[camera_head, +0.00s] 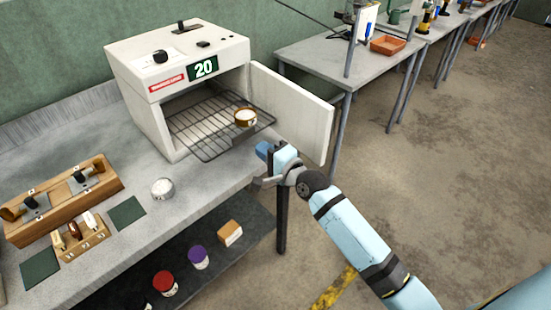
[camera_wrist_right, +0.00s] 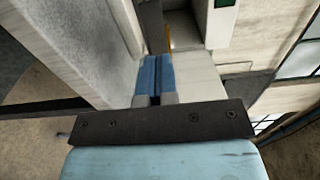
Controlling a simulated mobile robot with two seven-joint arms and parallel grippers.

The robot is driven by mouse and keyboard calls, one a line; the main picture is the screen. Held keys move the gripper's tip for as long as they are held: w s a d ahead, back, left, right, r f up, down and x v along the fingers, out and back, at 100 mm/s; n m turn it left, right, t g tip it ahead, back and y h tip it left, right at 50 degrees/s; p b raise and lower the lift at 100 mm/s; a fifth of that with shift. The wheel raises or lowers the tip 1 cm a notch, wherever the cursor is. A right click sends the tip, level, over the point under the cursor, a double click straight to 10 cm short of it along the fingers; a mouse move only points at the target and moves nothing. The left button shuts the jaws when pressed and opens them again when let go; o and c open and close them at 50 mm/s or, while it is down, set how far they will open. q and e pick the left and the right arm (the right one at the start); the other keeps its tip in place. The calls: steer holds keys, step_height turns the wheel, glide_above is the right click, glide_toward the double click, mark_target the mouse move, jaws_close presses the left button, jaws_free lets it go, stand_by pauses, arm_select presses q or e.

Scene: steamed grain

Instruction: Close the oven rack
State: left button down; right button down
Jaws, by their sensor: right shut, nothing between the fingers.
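The white oven (camera_head: 180,80) stands on the grey bench with its door (camera_head: 292,110) swung open to the right. Its wire rack (camera_head: 205,130) is pulled partly out of the front opening. A small round brown-rimmed container (camera_head: 245,117) sits on the rack near its front right part. My right gripper (camera_head: 264,150) is shut and empty, just in front of the rack's front right corner, beside the open door. I cannot tell whether it touches the rack. The wrist view shows its blue fingertips (camera_wrist_right: 155,75) together. My left gripper is not in view.
On the bench are a round pale container (camera_head: 162,188), a wooden holder (camera_head: 62,200), a smaller wooden block (camera_head: 80,238) and dark green mats. A lower shelf holds several lidded jars and a box (camera_head: 230,233). Another table (camera_head: 320,55) stands behind the door. The floor at right is clear.

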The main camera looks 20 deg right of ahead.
mark_target(213, 117)
steer(key=x, duration=0.6)
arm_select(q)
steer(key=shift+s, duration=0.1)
arm_select(e)
steer(key=shift+w, duration=0.15)
